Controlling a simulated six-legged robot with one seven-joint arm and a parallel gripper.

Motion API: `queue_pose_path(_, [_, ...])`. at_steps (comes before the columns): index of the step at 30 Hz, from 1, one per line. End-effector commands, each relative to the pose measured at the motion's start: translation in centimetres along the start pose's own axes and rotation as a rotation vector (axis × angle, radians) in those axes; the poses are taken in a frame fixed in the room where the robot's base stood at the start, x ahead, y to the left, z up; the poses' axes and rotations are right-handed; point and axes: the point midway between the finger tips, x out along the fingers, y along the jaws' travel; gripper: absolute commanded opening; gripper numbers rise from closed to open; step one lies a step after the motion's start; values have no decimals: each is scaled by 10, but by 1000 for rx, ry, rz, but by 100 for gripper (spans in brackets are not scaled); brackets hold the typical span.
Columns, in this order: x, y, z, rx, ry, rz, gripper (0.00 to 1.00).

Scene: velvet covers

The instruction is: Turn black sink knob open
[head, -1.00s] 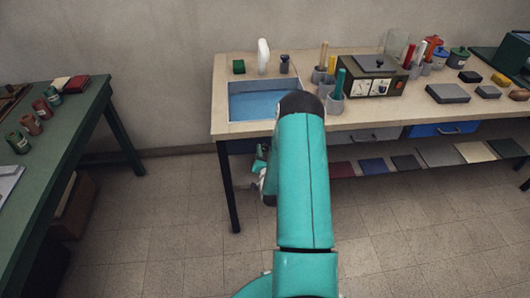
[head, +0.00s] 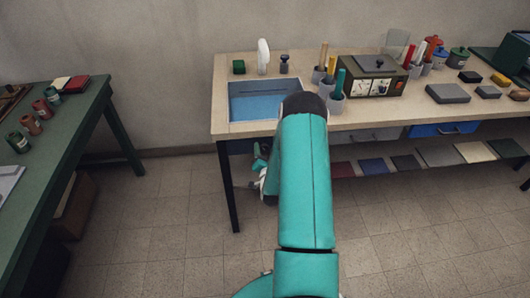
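The black sink knob (head: 284,63) is a small dark upright piece on the bench top, behind the right part of the sink's back edge. The sink (head: 255,103) is a blue basin set into the light bench top. A white faucet (head: 263,57) stands left of the knob. My teal arm reaches forward from the bottom and covers the sink's front right corner. A small teal and white part at my arm's far end, likely my gripper (head: 257,184), shows below bench height beside the front leg. It is away from the knob, and its fingers are too small and hidden to read.
Pots with tools (head: 336,102) and a dark box with dials (head: 375,77) stand right of the sink. A green table (head: 78,110) is at left. Bare floor lies between the tables.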

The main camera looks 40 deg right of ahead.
Motion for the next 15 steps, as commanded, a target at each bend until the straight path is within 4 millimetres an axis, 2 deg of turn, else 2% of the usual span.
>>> queue_pose_path(8, [-3, 0, 1, -1, -2, 1, 57])
queue_pose_path(11, [-12, 0, 1, -1, -2, 1, 57])
queue_pose_path(15, [-38, 0, 1, -1, -4, 2, 57])
